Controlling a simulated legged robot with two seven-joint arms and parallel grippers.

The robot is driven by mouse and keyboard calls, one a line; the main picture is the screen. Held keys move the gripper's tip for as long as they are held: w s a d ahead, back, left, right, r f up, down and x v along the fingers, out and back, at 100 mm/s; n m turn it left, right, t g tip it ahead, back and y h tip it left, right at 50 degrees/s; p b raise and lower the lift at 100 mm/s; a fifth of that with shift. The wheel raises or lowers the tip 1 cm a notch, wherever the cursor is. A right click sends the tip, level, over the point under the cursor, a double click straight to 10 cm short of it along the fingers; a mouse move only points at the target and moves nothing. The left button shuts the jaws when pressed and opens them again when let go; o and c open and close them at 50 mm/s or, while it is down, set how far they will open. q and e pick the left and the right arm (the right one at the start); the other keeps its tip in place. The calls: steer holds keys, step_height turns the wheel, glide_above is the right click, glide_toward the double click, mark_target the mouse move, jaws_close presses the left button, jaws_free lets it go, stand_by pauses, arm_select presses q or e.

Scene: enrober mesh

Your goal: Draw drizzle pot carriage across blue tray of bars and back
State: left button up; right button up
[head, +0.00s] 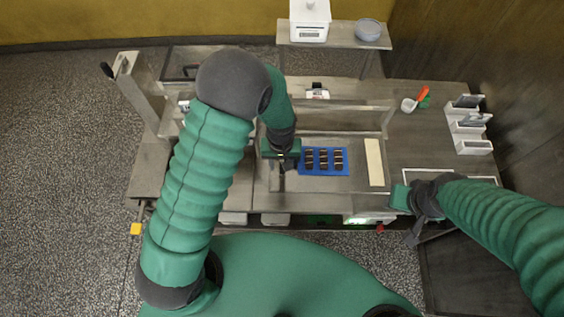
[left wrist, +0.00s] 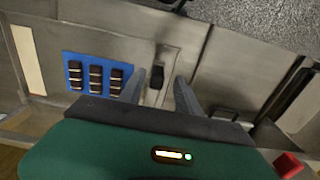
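The blue tray (head: 346,171) lies on the metal worktop and carries dark bars with pale stripes across them. In the left wrist view the blue tray (left wrist: 69,57) is left of the fingers. My left gripper (head: 281,171) is just left of the tray in the head view. In the left wrist view my left gripper (left wrist: 161,80) has its fingers apart, and a small black handle (left wrist: 157,76) shows between them. I cannot tell whether they touch it. The drizzle pot is not clearly made out. My right gripper (head: 400,199) is near the front right edge; its fingers are unclear.
A cream strip (head: 374,162) lies right of the tray. A raised bar (head: 335,104) crosses behind it. A white scale (head: 310,22) and a bowl (head: 368,29) stand on a back shelf. White holders (head: 470,128) stand at the right.

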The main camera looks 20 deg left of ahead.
arm_select(q)
steer(key=shift+w+a+f, duration=0.1)
steer(key=shift+a+f, duration=0.05)
steer(key=shift+f, duration=0.45)
steer(key=shift+d, duration=0.3)
steer(key=shift+d+r, duration=0.1)
steer(key=shift+d, duration=0.2)
steer(key=c, duration=0.9)
steer(key=shift+a, duration=0.2)
jaws_close()
steer(key=shift+a, duration=0.1)
